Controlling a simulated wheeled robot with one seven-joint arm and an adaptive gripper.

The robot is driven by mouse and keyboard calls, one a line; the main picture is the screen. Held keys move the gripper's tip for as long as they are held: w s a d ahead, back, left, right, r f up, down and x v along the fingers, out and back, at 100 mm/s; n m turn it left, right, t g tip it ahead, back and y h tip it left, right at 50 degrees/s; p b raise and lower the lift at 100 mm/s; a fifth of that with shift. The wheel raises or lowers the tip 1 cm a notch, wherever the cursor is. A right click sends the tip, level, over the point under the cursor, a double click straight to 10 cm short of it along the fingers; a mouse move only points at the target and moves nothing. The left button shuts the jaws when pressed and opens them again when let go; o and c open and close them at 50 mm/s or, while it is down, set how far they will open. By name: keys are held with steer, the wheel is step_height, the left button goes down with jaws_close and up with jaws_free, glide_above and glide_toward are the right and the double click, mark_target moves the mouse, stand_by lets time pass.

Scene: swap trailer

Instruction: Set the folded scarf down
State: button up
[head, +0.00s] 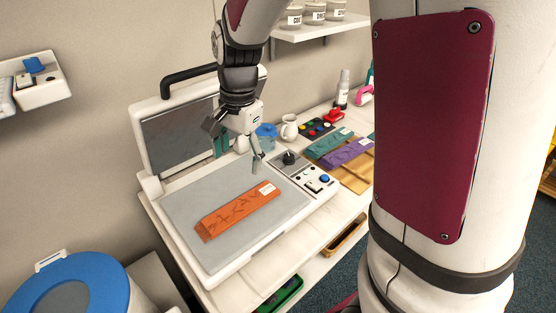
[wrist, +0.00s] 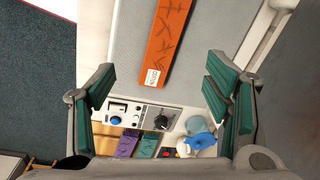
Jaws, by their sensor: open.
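An orange folded scarf (head: 238,211) with dark marks and a white tag lies flat on the grey bed of the open press (head: 187,205). It also shows in the wrist view (wrist: 166,40), ahead of the fingers and apart from them. My gripper (head: 235,150) hangs above the back right part of the press. In the wrist view my gripper (wrist: 165,90) has its green-padded fingers spread wide with nothing between them.
The press's raised lid (head: 180,135) stands at the back. A control panel (head: 305,174) adjoins the bed. Purple (head: 348,153) and teal (head: 325,143) folded scarves lie on a wooden board. A white jug (head: 289,127) stands behind. A blue-lidded bin (head: 75,292) is front left.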

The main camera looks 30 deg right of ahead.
steer(key=s+r+n+t, duration=0.2)
steer(key=s+r+n, duration=0.4)
steer(key=s, duration=0.3)
steer(key=s+r+n+t, duration=0.2)
steer(key=s+r+n, duration=0.4)
steer(key=s, duration=0.4)
steer(key=shift+s+d+r+n+t+h, duration=0.15)
steer(key=shift+d+n+t+h, duration=0.05)
steer(key=shift+n+t+h, duration=0.1)
